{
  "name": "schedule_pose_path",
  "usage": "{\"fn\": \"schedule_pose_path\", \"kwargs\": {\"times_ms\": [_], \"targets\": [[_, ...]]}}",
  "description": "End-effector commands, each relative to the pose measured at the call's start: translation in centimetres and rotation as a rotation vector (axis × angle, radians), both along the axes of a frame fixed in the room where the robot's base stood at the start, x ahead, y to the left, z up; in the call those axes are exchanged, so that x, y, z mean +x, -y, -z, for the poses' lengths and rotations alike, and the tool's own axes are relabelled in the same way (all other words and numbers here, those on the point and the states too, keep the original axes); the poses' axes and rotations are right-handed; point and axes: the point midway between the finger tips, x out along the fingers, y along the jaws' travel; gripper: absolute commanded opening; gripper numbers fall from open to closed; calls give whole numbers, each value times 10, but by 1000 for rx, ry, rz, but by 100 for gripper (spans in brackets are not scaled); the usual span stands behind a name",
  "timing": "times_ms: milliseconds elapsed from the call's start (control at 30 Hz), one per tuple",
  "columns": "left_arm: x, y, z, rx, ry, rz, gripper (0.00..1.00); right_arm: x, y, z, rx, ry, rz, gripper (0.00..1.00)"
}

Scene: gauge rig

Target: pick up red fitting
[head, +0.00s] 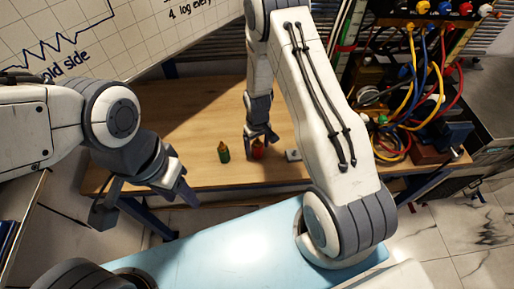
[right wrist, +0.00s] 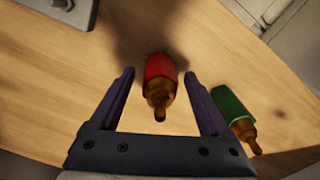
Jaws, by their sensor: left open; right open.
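The red fitting (head: 258,151) has a red body and a brass tip, and stands on the wooden table (head: 205,115). In the right wrist view the red fitting (right wrist: 160,82) sits between the two open fingers of my right gripper (right wrist: 160,90), with a gap on each side. In the head view my right gripper (head: 262,143) is right at the red fitting and partly covers it. A green fitting (head: 223,153) stands to the left of it; it also shows in the right wrist view (right wrist: 236,112). My left gripper (head: 185,192) is open and empty, off the table's front edge.
A small grey block (head: 293,155) lies to the right of the red fitting. Coloured cables (head: 420,100) and dark equipment crowd the table's right end. A whiteboard (head: 110,40) stands at the back left. The table's left part is clear.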

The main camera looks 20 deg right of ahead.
Motion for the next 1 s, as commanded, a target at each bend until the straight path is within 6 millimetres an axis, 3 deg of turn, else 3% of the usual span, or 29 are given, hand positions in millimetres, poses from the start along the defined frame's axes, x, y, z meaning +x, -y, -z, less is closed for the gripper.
{"fn": "schedule_pose_path", "kwargs": {"times_ms": [33,233,667,867,1000], "targets": [[0,0,0,0,0,0,50,0,0,0,0,0,0,76],[0,0,0,0,0,0,50,0,0,0,0,0,0,0],[0,0,2,0,0,0,50,1,0,-4,0,2,0,0],[0,0,9,0,0,0,50,2,0,-21,0,5,0,0],[0,0,19,0,0,1,50,0,8,-45,0,6,6,0]]}}
